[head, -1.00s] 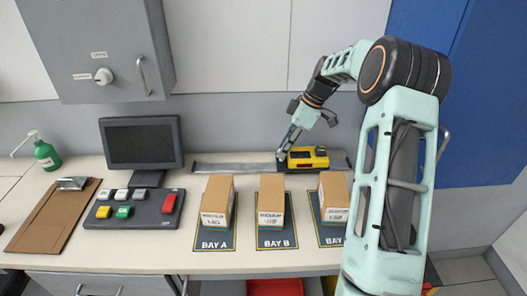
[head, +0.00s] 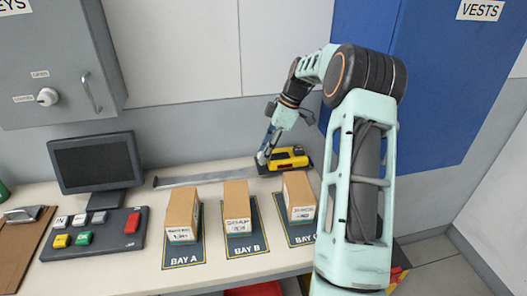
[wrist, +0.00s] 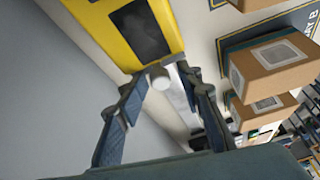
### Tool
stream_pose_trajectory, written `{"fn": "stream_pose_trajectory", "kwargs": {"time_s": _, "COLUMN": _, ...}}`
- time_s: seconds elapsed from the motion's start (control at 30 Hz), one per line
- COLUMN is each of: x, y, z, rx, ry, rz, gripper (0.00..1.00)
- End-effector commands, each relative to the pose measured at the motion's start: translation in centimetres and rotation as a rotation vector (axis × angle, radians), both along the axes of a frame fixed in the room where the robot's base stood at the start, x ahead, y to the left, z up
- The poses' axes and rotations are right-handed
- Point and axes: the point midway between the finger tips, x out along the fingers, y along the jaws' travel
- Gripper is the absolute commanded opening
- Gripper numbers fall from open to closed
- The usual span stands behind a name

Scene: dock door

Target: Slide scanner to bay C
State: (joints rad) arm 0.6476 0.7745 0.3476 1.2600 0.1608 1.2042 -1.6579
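The scanner (head: 285,159) is a yellow block with a dark top panel on a grey rail (head: 205,177) along the back of the counter. It stands near the rail's right end, behind the box at bay C and a little left of it. My gripper (head: 264,158) is at the scanner's left end.
Cardboard boxes stand on the bay A (head: 183,255), bay B (head: 244,244) and bay C (head: 298,233) mats in front of the rail. A monitor (head: 95,160) and a button panel (head: 97,232) are at left. A blue cabinet (head: 430,80) rises behind my arm.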

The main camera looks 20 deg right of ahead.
Motion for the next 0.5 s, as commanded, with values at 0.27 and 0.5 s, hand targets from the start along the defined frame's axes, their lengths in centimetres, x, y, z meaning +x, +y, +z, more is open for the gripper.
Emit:
{"fn": "stream_pose_trajectory", "kwargs": {"time_s": 0.27, "x": 0.0, "y": -0.3, "z": 0.0, "rx": -0.004, "ry": -0.001, "rz": -0.004, "gripper": 0.36}}
{"fn": "stream_pose_trajectory", "kwargs": {"time_s": 0.5, "x": -0.2, "y": -1.4, "z": 2.8, "rx": -0.005, "ry": -0.004, "rz": -0.005, "gripper": 0.36}}
